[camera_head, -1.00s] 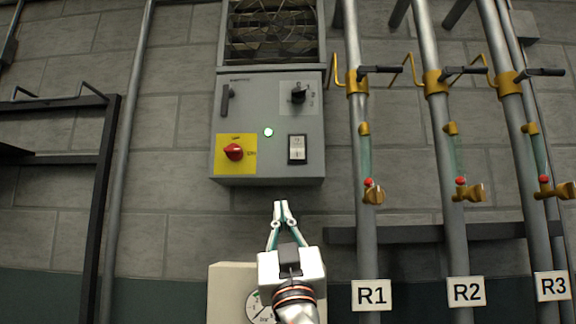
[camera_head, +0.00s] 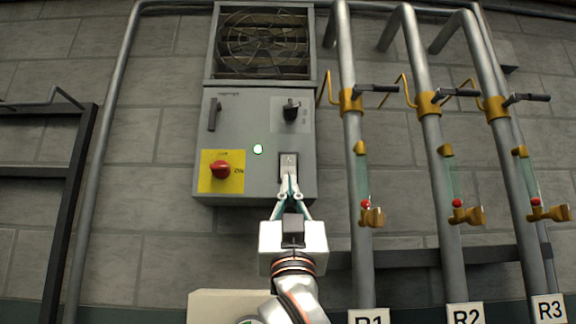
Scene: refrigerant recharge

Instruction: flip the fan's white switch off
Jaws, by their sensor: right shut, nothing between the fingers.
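The fan (camera_head: 264,40) sits behind a wire guard at the top of a grey control box (camera_head: 232,120) on the wall. The white switch (camera_head: 288,160) is on the lower right of the box's front. Its upper part shows; its lower part is hidden behind my right gripper. My right gripper (camera_head: 289,180) is shut and empty, pointing up, with its tips over the lower part of the switch. I cannot tell whether the tips touch it. My left gripper is not in view.
The box also bears a green lit lamp (camera_head: 258,149), a red rotary switch on a yellow plate (camera_head: 221,170), a black knob (camera_head: 291,110) and a black handle (camera_head: 214,114). Grey pipes with yellow valves (camera_head: 350,101) stand close on the right.

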